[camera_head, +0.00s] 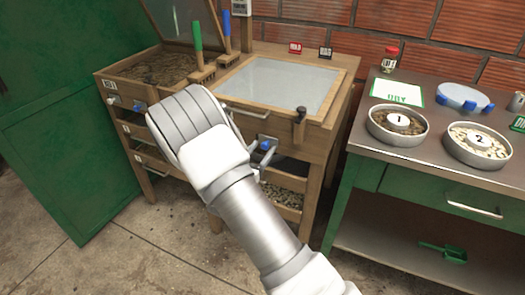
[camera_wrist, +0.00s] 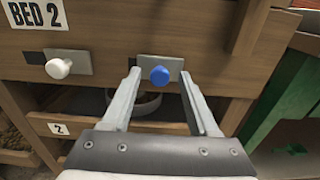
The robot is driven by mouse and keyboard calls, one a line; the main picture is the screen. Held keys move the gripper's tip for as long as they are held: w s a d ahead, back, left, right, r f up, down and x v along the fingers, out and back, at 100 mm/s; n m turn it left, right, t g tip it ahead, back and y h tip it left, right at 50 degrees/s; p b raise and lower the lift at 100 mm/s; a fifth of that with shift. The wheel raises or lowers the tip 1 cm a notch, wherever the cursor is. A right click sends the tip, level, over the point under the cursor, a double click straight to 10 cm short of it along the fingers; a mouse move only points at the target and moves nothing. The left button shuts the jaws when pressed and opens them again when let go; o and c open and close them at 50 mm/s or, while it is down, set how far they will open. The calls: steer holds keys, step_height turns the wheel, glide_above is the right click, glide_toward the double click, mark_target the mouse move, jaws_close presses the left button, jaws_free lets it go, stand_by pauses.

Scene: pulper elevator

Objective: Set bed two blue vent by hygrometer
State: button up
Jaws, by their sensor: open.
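The bed two blue vent knob (camera_wrist: 160,75) is a round blue knob on a grey metal plate (camera_wrist: 141,66), to the right of the BED 2 label (camera_wrist: 36,14) in the wrist view. It also shows in the head view (camera_head: 264,144). My gripper (camera_wrist: 162,74) is open, its two fingers on either side of the blue knob; I cannot tell whether either touches it. In the head view my gripper (camera_head: 264,157) is at the front of the right bed, partly hidden by my arm. I cannot make out a hygrometer for certain.
A white knob (camera_wrist: 58,68) sits left of the blue one. The glass lid (camera_head: 277,84) of the right bed is shut; the left bed's lid (camera_head: 180,20) is raised. A metal bench (camera_head: 430,165) with numbered dishes stands to the right. A green cabinet (camera_head: 65,130) is left.

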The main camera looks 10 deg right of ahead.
steer(key=shift+w+d, duration=0.25)
steer(key=shift+w, duration=0.15)
steer(key=shift+c, duration=0.2)
jaws_close()
stand_by(1.0)
